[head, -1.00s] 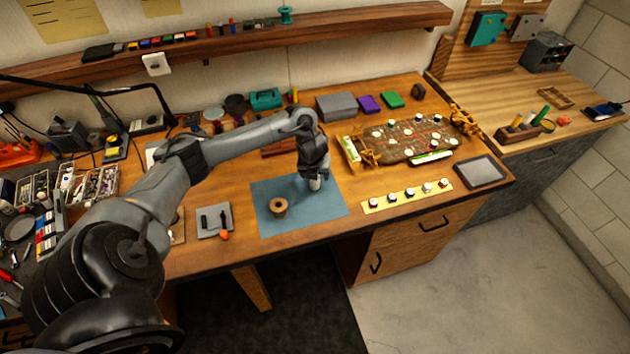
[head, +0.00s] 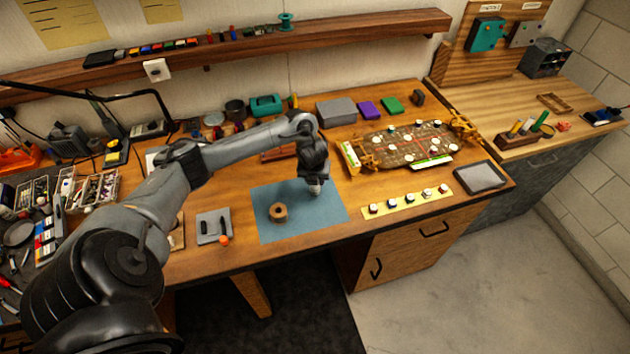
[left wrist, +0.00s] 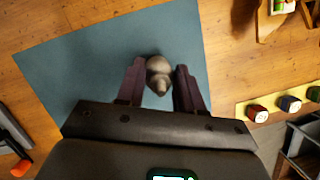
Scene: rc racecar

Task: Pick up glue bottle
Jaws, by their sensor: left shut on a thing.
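The glue bottle (left wrist: 158,72) is a small pale bottle over the blue mat (left wrist: 85,65). In the left wrist view it stands between the two fingers of my left gripper (left wrist: 160,85), its tapered tip towards the camera. In the head view the pale bottle (head: 314,189) shows just below my left gripper (head: 314,180), over the right part of the blue mat (head: 265,228). The gripper is shut on it. Whether its base touches the mat I cannot tell. My right gripper is in neither view.
A tan spool (head: 278,212) sits on the mat left of the gripper. A yellow strip of small jars (head: 405,201) and the racecar chassis (head: 400,148) lie to the right. A grey tray with tools (head: 214,227) is at the left. The mat's front is clear.

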